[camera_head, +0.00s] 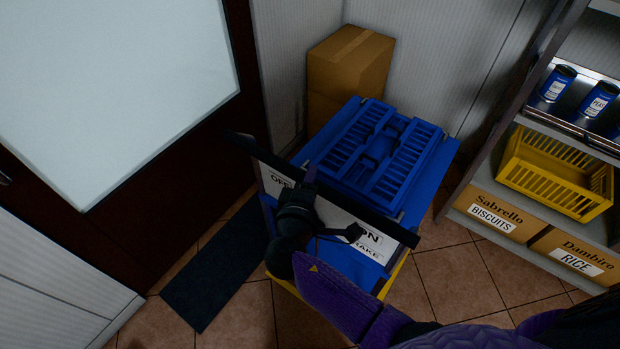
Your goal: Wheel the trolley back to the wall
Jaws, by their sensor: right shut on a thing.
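The trolley (437,168) is blue, with a yellow edge low on its near side, and stands in the middle of the view near the pale back wall (430,70). A dark bar runs across its near side, above a white sign that is partly covered. A blue slatted crate (385,150) lies on top. My right gripper (308,178) reaches in from the lower right and is shut on the dark bar, left of its middle. The gripper and arm hide part of the sign and the trolley's front. My left gripper is not in view.
A cardboard box stack (350,62) stands in the corner behind the trolley. A dark door with a pale panel (110,90) is on the left, a dark mat (215,272) below. Shelves with a yellow crate (548,187) stand at right. Tiled floor (500,270) is clear between.

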